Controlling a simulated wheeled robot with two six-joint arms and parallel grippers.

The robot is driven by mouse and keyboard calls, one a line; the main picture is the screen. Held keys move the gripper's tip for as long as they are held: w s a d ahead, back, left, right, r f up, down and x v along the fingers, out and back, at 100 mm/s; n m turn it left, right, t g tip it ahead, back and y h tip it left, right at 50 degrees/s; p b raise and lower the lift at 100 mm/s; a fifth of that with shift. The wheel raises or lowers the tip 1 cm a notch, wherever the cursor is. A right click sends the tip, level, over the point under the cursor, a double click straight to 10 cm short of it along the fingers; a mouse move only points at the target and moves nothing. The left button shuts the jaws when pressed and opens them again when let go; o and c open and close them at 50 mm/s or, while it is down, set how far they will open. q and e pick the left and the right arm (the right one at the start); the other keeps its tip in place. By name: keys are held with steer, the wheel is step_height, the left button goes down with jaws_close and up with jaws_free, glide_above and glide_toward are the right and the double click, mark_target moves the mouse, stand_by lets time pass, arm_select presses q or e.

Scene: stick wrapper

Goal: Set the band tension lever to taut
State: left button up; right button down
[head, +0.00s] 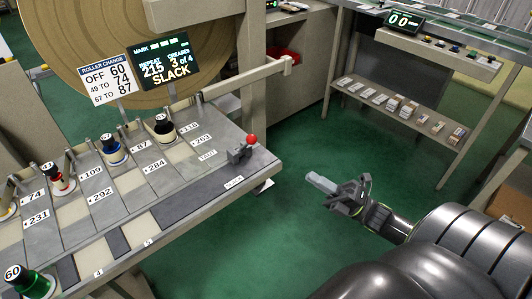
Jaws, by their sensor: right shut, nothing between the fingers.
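The band tension lever appears to be the one with a red ball knob (252,140), at the right end of the bench. It stands upright on a dark grey block (238,155). Small white labels lie beside it, too small to read surely. The black display (165,60) behind the bench reads SLACK. My right gripper (318,182) is shut and empty, over the floor to the right of the lever and apart from it. My left gripper is not in view.
The bench (150,185) holds numbered slots and spools with black, blue, red and green bases. A beige bar (255,78) reaches over its back right. A large brown roll (100,30) stands behind. Green floor (300,235) lies open between bench and shelf unit (400,110).

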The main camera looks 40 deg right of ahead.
steer(key=p, duration=0.3)
glide_toward(246, 145)
step_height(246, 145, up, 5)
steer(key=w+a, duration=0.2)
steer(key=shift+w+a, duration=0.15)
steer(key=shift+w, duration=0.1)
